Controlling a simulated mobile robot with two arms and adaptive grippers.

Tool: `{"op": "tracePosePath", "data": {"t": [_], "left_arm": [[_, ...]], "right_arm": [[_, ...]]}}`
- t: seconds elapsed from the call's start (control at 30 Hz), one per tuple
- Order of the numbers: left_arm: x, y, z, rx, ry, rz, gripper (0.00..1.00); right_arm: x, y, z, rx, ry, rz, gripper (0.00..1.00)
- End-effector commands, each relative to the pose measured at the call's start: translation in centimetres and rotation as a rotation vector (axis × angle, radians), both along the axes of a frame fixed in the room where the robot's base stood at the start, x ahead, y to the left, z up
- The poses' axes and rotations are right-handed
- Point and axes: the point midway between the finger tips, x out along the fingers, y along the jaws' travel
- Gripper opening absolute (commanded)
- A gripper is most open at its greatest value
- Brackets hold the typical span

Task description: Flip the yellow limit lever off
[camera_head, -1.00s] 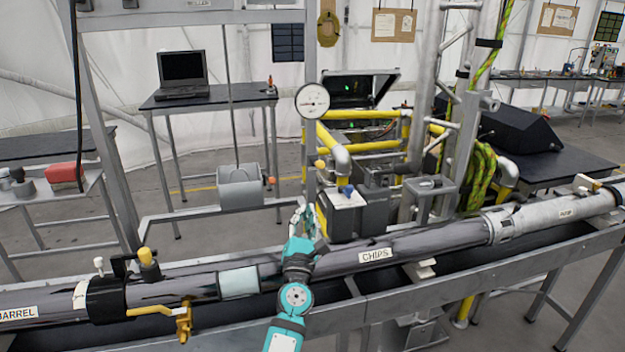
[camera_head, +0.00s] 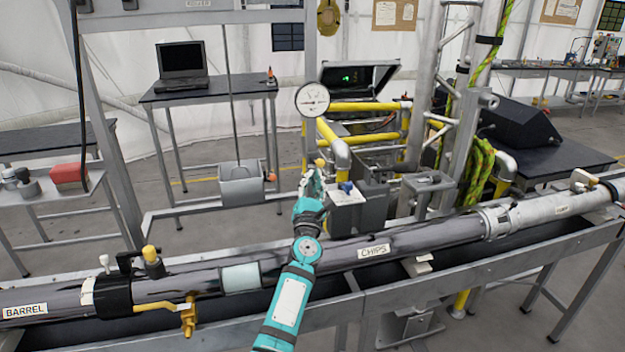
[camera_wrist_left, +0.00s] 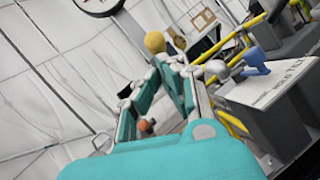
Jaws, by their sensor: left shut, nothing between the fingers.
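A yellow ball knob (camera_head: 320,162) shows beside the gauge post, just above my left gripper (camera_head: 313,178). In the left wrist view the yellow knob (camera_wrist_left: 155,41) appears just past the fingertips (camera_wrist_left: 171,60). No readable label tells whether this is the limit lever, and its stem is largely hidden. My left gripper is shut and empty, pointing up at the knob. I cannot tell whether it touches it. A grey box (camera_head: 346,216) with a blue knob (camera_head: 346,187) is right of the gripper; the blue knob also shows in the wrist view (camera_wrist_left: 253,62). My right gripper is out of view.
A round gauge (camera_head: 312,99) sits on the post above. The long barrel pipe (camera_head: 420,235) crosses below my arm, with a yellow handle (camera_head: 155,306) at its left. Yellow pipes (camera_head: 365,106) stand behind the grey box. An orange knob (camera_wrist_left: 147,125) shows between the fingers in the wrist view.

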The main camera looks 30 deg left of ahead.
Motion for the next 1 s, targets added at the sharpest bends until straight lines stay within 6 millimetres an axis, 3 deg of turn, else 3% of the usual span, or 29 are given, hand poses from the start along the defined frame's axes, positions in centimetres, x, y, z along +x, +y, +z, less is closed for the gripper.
{"op": "tracePosePath", "data": {"t": [0.67,1.0], "left_arm": [[-0.1,-0.1,1.0,0.000,-0.002,0.000,0.00],[-0.1,-0.1,2.6,-0.001,-0.003,-0.001,0.00]], "right_arm": [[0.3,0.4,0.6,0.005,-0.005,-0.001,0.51],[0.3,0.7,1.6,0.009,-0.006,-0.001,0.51]]}}
